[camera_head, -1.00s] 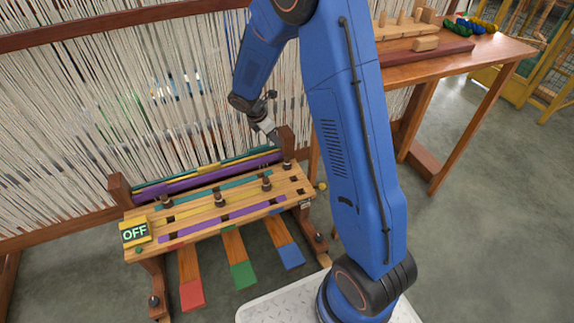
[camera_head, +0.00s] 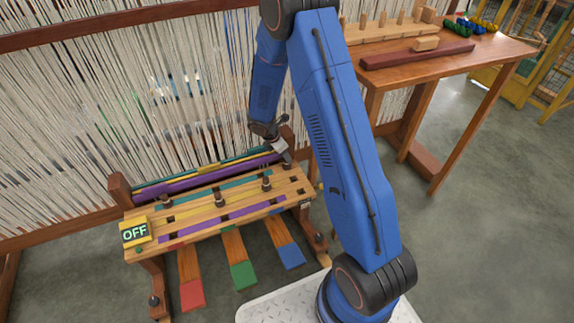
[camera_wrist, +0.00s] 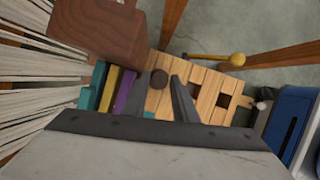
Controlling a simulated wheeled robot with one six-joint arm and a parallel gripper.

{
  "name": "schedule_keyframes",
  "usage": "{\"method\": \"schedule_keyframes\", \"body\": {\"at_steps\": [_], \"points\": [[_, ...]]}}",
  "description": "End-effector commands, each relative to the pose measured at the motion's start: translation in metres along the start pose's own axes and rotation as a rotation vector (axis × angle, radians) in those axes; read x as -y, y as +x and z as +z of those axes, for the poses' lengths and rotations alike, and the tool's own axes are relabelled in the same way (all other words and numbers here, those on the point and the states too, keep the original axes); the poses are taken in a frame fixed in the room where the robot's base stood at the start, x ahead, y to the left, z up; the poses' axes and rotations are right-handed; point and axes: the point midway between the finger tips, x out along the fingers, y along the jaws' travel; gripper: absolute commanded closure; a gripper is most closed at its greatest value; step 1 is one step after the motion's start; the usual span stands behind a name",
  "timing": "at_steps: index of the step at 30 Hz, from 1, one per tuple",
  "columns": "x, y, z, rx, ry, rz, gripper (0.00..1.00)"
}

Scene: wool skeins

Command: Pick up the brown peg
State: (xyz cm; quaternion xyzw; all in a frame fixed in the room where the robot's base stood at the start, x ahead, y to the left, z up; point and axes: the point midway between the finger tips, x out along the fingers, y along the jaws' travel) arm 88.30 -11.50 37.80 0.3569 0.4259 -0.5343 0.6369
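A slotted wooden bench (camera_head: 195,222) stands in front of the loom, with several brown pegs upright in it. My gripper (camera_head: 288,160) is low over the bench's right end in the head view, at the rightmost brown peg (camera_head: 287,166). The fingers look apart, and the peg is not visibly clamped. Other brown pegs stand at the middle right (camera_head: 266,184), the middle (camera_head: 219,200) and the left (camera_head: 167,202).
A brown wooden post (camera_wrist: 100,28) rises close by in the wrist view. The loom's pale threads (camera_head: 110,100) stand behind the bench. An OFF sign (camera_head: 135,233) is at its left end. A wooden table (camera_head: 480,62) with blocks and skeins is at right.

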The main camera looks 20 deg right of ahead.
Motion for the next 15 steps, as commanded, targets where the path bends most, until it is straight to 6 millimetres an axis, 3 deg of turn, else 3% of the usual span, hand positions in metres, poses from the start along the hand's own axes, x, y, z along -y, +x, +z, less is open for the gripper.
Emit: {"method": "schedule_keyframes", "body": {"at_steps": [6,15], "points": [[0.0,0.024,0.0,0.0,0.0,-0.001,0.74],[0.0,0.028,0.0,0.0,0.001,0.0,0.74]]}}
